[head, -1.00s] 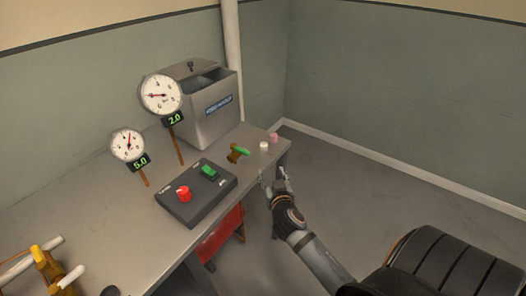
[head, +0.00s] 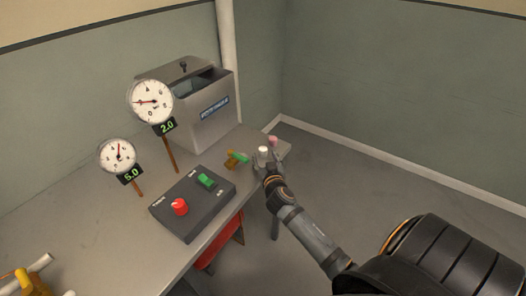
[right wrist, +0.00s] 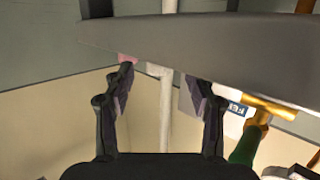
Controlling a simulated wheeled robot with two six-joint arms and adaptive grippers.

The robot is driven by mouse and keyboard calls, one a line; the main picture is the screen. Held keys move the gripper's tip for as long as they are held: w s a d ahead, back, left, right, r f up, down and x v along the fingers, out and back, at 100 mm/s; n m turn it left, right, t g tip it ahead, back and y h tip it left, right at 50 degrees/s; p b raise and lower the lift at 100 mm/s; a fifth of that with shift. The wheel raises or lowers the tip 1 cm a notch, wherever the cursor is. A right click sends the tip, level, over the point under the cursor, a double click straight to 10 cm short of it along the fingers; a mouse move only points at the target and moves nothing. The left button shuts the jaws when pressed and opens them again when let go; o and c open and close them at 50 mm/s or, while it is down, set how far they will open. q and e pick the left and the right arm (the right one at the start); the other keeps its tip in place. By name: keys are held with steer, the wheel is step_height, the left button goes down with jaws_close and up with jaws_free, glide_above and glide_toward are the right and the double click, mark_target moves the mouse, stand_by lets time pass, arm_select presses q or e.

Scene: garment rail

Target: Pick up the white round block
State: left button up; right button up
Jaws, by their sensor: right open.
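The white round block (head: 263,153) stands on the table near its right end, beside a pink block (head: 273,141). My right gripper (head: 264,164) is at the table edge, right at the white block in the head view. In the right wrist view, the right gripper (right wrist: 158,82) is open, with its two fingers apart. The white block (right wrist: 153,70) shows between the fingertips, in front of a pale pipe, and contact cannot be told. My left gripper is not in view.
A control box (head: 190,213) with red and green controls, two gauges (head: 150,102) and a grey metal bin (head: 205,122) stand on the table (head: 110,235). Open floor lies to the right.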

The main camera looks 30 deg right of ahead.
mark_target(264, 153)
steer(key=x, duration=0.4)
steer(key=shift+d+p, duration=0.15)
steer(key=shift+p, duration=0.25)
steer(key=shift+w+d+f, duration=0.1)
steer(key=shift+w, duration=0.25)
steer(key=shift+s, duration=0.1)
steer(key=c, duration=1.1)
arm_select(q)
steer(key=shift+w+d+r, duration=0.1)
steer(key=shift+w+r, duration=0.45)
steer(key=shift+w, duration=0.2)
arm_select(e)
jaws_close()
